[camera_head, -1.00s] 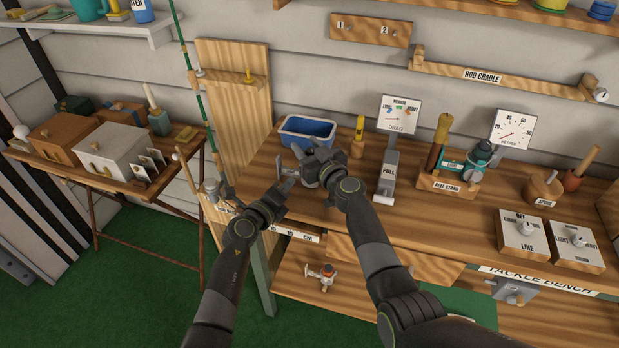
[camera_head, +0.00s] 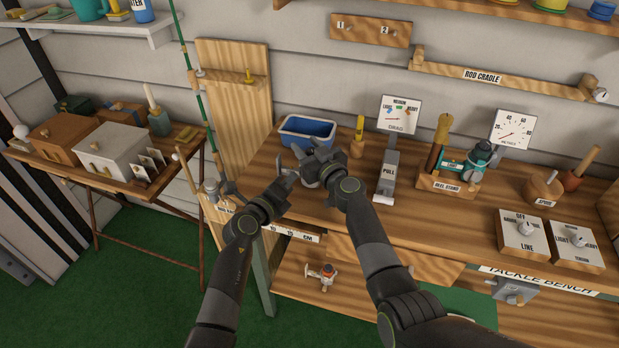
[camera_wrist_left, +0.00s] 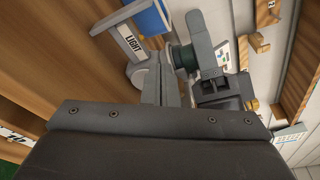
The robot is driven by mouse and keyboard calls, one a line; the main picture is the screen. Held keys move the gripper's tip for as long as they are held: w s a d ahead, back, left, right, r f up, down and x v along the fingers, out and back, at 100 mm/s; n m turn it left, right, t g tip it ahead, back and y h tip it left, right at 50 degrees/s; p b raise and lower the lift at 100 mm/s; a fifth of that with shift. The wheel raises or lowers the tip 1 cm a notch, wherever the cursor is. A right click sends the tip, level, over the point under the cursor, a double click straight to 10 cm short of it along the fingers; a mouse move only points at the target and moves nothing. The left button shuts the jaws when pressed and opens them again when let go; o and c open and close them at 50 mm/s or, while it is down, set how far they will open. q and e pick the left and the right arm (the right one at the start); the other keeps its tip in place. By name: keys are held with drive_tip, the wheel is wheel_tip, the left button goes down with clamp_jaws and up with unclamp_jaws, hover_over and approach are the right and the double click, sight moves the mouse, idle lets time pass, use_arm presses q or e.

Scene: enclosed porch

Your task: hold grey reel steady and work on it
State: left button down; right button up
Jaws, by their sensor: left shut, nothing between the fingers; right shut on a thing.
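The grey reel (camera_head: 309,180) is at the left part of the bench, mostly hidden by my grippers in the head view. In the left wrist view its grey rounded body (camera_wrist_left: 143,78) shows ahead, with a dark green round part beside it. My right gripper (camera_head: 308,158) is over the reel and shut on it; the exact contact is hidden. It also shows in the left wrist view (camera_wrist_left: 200,60). My left gripper (camera_head: 287,172) is shut and empty, just left of the reel. Whether it touches the reel cannot be told.
The PULL drag gauge (camera_head: 387,175) and the reel stand (camera_head: 436,182) with a teal reel are to the right. A tall wooden board (camera_head: 235,120) and a green rod stand at left. Another reel (camera_head: 326,277) lies on the lower shelf.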

use_arm(q)
drive_tip(key=shift+s+d+r, duration=0.1)
drive_tip(key=shift+d+r, duration=0.3)
drive_tip(key=shift+r, duration=0.1)
idle(0.4)
drive_tip(key=shift+a+r, duration=0.2)
drive_tip(key=shift+r, duration=0.1)
drive_tip(key=s, duration=0.2)
drive_tip(key=s+a, duration=0.1)
drive_tip(key=s, duration=0.2)
drive_tip(key=shift+s+a, duration=0.3)
drive_tip(key=shift+s, duration=0.05)
drive_tip(key=shift+f, duration=0.1)
